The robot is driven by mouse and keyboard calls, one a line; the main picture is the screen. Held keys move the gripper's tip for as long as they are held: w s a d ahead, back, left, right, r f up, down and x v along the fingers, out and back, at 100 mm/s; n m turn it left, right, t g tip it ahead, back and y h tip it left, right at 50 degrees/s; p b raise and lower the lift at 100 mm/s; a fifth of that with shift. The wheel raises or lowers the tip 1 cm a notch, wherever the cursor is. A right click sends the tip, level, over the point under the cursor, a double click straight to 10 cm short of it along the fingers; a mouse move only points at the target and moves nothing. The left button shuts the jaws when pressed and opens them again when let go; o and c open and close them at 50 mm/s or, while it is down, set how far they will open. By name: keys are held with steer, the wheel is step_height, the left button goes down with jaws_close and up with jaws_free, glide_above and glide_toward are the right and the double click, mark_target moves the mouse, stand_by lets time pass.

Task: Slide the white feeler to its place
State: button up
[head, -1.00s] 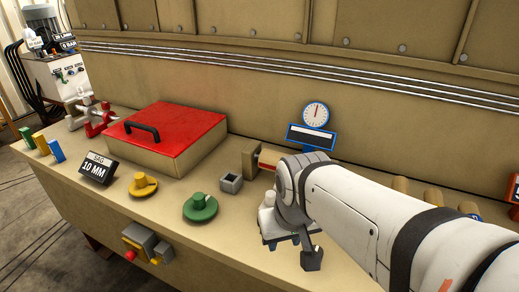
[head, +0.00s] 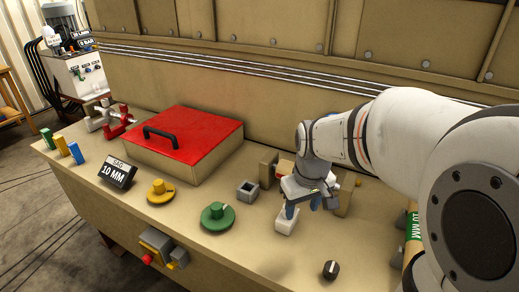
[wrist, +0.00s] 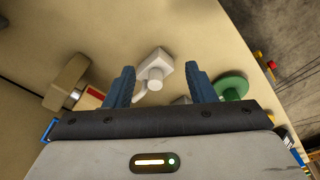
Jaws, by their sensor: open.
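The white feeler (head: 286,221), a small pale block, stands on the bench top just below my gripper (head: 303,206). In the wrist view the feeler (wrist: 166,66) has a round white stub and a thin curved white piece beside it. It lies in the gap between the two blue fingers of my gripper (wrist: 160,85). The gripper is open. I cannot tell how far the fingertips are above the feeler, and no contact shows. My arm hides part of the bench behind.
A grey square socket (head: 248,191), a green knob (head: 217,216) and a yellow knob (head: 160,191) stand left of the gripper. A tan block (head: 268,165) stands behind it. A black knob (head: 330,270) is at the front. A red-lidded box (head: 190,135) is further left.

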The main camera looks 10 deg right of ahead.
steer(key=w+f+n+p, duration=0.1)
steer(key=w, duration=0.2)
steer(key=w+f+g+p, duration=0.1)
steer(key=w, duration=0.2)
steer(key=w+f+n+p, duration=0.1)
steer(key=w, duration=0.3)
steer(key=shift+w+a+f+n+p, duration=0.1)
steer(key=shift+a+f+n+p, duration=0.1)
steer(key=shift+f+n+p, duration=0.1)
steer(key=shift+w+f, duration=0.25)
steer(key=shift+f+p, duration=0.75)
steer(key=shift+f, duration=3.25)
steer(key=shift+c, duration=0.5)
jaws_close()
